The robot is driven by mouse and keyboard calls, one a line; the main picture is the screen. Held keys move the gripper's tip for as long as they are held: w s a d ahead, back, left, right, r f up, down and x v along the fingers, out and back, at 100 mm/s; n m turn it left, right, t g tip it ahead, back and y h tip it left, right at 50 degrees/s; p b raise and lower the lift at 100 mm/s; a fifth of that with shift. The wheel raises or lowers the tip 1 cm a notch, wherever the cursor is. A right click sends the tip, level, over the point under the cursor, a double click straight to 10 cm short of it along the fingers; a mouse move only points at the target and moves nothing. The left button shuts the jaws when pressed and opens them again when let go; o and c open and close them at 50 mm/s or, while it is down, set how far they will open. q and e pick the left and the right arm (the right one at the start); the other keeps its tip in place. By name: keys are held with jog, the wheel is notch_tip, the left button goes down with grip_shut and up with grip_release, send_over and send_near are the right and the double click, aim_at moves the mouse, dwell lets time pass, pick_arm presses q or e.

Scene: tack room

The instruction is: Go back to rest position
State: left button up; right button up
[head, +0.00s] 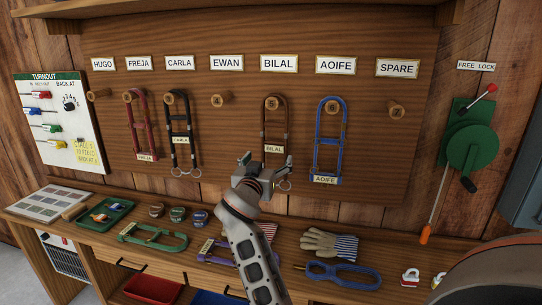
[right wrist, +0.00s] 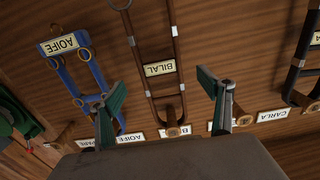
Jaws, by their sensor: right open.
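My right gripper (head: 266,168) is open and empty in front of the board, just below the brown Bilal halter (head: 274,125). That halter hangs from peg 5, with its name tag just above the gripper in the head view. In the right wrist view, which is upside down, the open fingers (right wrist: 160,105) stand either side of the Bilal halter (right wrist: 159,50) and its peg; I see no contact. The blue Aoife halter (head: 328,135) hangs to the right in the head view. My left gripper is not in view.
Black Carla (head: 182,125) and red Freja (head: 140,125) halters hang at left. Hugo, Ewan and Spare pegs are bare. The bench below holds a green halter (head: 152,238), gloves (head: 330,243), a blue halter (head: 343,276) and a green tray (head: 107,214). A green lever device (head: 472,145) is at right.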

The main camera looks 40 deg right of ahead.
jog(key=shift+s+a, duration=0.35)
jog(key=s+a+f+n+y, duration=0.2)
jog(key=a+f+n+y, duration=0.1)
jog(key=f, duration=0.5)
jog(key=s+a+f+n+t+y, duration=0.1)
jog(key=s+a+f+n+y, duration=0.1)
jog(key=f, duration=0.7)
jog(key=s+a+f+n+t+y, duration=0.1)
jog(key=s+a+f+n+y, duration=0.1)
jog(key=f, duration=0.7)
jog(key=shift+a+f+n+y, duration=0.15)
jog(key=shift+a+n+y, duration=0.4)
jog(key=shift+a, duration=0.25)
jog(key=shift+a+f+n+y, duration=0.1)
jog(key=shift+a+n+y, duration=0.25)
jog(key=shift+a+n, duration=0.35)
jog(key=s+a+f+n+g+y, duration=0.1)
jog(key=s+a+f+y, duration=0.1)
jog(key=s+a+f, duration=0.2)
jog(key=s+a+f+n+g+y, duration=0.1)
jog(key=s+a+f+n+y, duration=0.1)
jog(key=s+f, duration=0.6)
jog(key=s+a+f+n+g+y, duration=0.1)
jog(key=s+a+f+y, duration=0.2)
jog(key=s, duration=1)
jog(key=a+f, duration=0.3)
jog(key=a, duration=0.1)
jog(key=shift+s+f+n+y, duration=0.2)
jog(key=shift+s+n+y, duration=0.1)
jog(key=shift+s+n, duration=0.1)
